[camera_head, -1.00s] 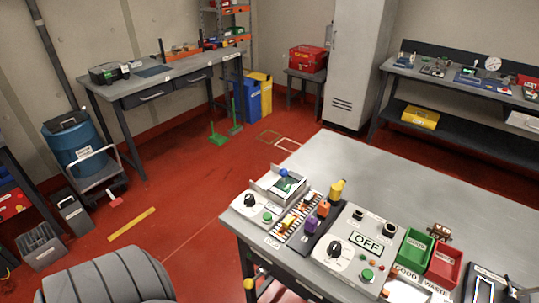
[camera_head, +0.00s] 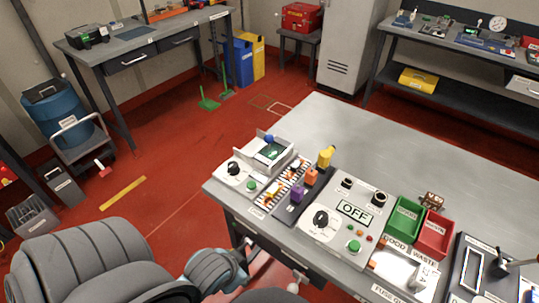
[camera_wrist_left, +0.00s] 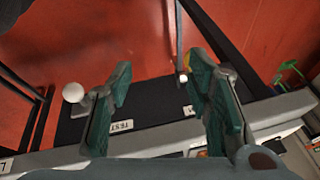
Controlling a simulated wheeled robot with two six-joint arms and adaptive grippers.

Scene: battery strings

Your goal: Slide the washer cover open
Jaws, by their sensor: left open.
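The washer appears to be the pale box (camera_head: 289,158) at the left end of the workbench in the head view. A dark green panel (camera_head: 271,151) sits in its top, with a small blue knob (camera_head: 268,139) at its far edge. I cannot tell how far the cover is slid. My left arm reaches in from the lower left, low in front of the bench, well short of the box. In the left wrist view my left gripper (camera_wrist_left: 158,70) is open and empty, with its teal finger pads apart. The washer is not clearly seen there. My right gripper is not in view.
Beside the washer are a control panel with dial (camera_head: 233,168), a battery strip (camera_head: 283,184), an OFF panel (camera_head: 353,211), and green (camera_head: 405,217) and red (camera_head: 434,233) bins. The bench's front edge lies near my arm. The bench behind is clear.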

